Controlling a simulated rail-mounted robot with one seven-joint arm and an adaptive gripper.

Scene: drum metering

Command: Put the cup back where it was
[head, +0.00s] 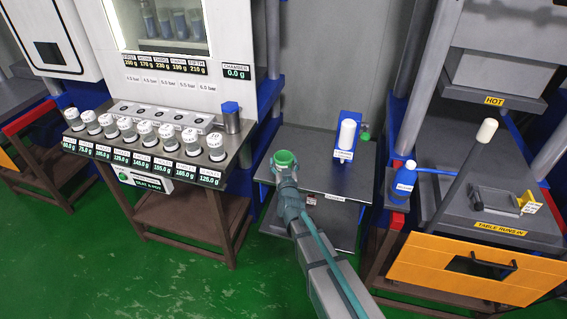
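The cup (284,157) is a small round vessel with a green inside and a pale rim, seen from above. It is at the end of my arm, over or at the left part of the dark grey table (313,150). My gripper (285,170) appears shut around the cup. The fingers are small and partly hidden. I cannot tell whether the cup's base touches the tabletop.
A blue stand with a white cylinder (346,134) is at the table's back right. Several white-lidded jars (143,128) line the shelf at left. A press with a blue bottle (404,178) and a long-handled lever (487,131) stands at right.

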